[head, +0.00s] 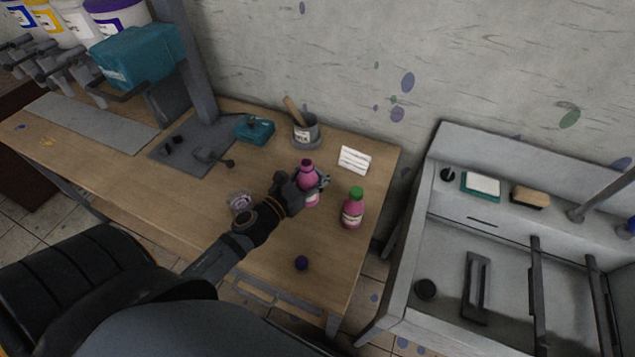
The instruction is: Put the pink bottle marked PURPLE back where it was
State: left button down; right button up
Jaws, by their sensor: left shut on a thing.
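My left gripper (318,182) is shut on an open-topped pink bottle (307,170), upright over the right part of the wooden table. Its fingers cover much of the bottle, and I cannot read its label. I cannot tell whether its base touches the table. A second pink bottle (353,211) with a green cap stands just right of it; its label is too small to read. A small dark purple cap (302,262) lies near the table's front edge. My right gripper is not in view.
A clear cup (240,202) stands left of my gripper. A grey pot with a wooden handle (306,131), a white card (354,160) and a teal device (254,129) are at the back. A grey sink unit (415,235) is at the right, past a gap.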

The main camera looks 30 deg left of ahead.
pick_arm(q)
jog(key=w+f, duration=0.1)
jog(key=f, duration=0.1)
jog(key=w+a+f, duration=0.1)
jog(key=f, duration=0.1)
jog(key=w+f+b, duration=0.1)
jog(key=f, duration=0.2)
jog(key=shift+a+f, duration=0.1)
jog(key=shift+a, duration=0.25)
jog(key=shift+f, duration=0.35)
jog(key=shift+f+b, duration=0.15)
jog(key=shift+b, duration=0.15)
jog(key=c, duration=1.4)
grip_release()
jog(key=shift+f, duration=0.1)
jog(key=shift+c, duration=0.2)
jog(key=o, duration=0.8)
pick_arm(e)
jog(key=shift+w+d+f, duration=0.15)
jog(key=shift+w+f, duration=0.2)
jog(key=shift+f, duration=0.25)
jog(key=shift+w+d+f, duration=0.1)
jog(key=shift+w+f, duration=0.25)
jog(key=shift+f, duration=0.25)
